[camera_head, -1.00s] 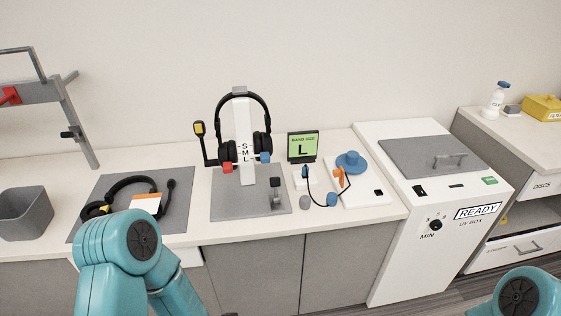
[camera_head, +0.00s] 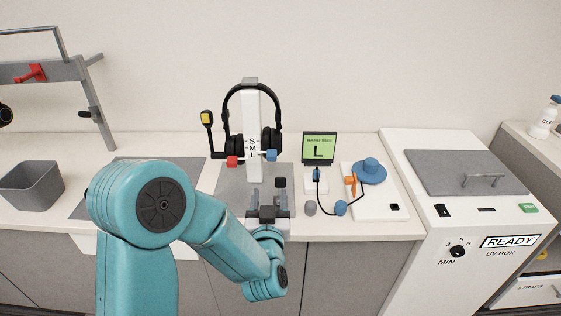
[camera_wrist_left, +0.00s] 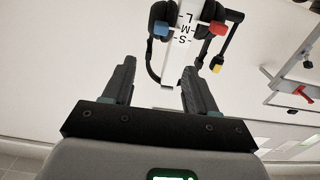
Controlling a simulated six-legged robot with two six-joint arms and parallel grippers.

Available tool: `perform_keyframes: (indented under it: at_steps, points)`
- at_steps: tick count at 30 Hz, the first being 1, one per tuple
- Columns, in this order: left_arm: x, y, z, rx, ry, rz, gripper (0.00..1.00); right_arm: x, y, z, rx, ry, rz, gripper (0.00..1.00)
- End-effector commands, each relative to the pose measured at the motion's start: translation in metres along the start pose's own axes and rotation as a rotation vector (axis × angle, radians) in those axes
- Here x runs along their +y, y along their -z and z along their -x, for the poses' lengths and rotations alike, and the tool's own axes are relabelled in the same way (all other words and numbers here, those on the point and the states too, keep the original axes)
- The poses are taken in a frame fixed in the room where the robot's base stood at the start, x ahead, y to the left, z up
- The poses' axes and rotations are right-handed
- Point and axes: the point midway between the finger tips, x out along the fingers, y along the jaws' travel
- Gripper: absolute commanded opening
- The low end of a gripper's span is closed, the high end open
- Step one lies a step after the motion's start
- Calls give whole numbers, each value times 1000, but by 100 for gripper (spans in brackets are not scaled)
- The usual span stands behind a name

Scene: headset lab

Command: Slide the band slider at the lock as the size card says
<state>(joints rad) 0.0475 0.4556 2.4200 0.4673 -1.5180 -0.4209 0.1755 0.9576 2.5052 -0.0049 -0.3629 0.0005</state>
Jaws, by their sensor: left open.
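Black headphones (camera_head: 252,95) hang on a white post (camera_head: 250,120) marked S, M, L. A red block (camera_head: 232,161) and a blue block (camera_head: 271,155) sit either side of the post, near the lower marks; the exact slider setting is unclear. The size card (camera_head: 319,148) is green and reads BAND SIZE L. My left gripper (camera_head: 268,196) is open and empty in front of the stand, below the blocks. In the left wrist view its spread fingers (camera_wrist_left: 158,72) point toward the post, with the blue block (camera_wrist_left: 161,30) and red block (camera_wrist_left: 217,28) beyond them. My right gripper is out of view.
A yellow-topped black arm (camera_head: 207,118) stands left of the headphones. A blue round item (camera_head: 369,170) and a cable (camera_head: 330,212) lie to the right. The UV box (camera_head: 450,230) stands beyond, showing READY. A grey bin (camera_head: 30,186) is at left.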

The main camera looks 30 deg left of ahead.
Motion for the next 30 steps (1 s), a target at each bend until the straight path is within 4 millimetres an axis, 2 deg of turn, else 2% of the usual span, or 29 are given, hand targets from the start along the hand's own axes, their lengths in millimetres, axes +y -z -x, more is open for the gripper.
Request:
perform_keyframes:
  at_steps: [7,15,18,24,30]
  points:
    - [-6,1,-50,-3,8,-1,57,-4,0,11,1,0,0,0]
    - [-3,0,-115,-3,3,0,57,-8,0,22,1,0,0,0]
    - [-2,0,-134,-3,1,-2,57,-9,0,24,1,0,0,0]
    - [2,-1,-156,-3,-1,-1,57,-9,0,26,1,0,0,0]
    - [2,-2,-160,-4,-2,-1,57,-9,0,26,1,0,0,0]
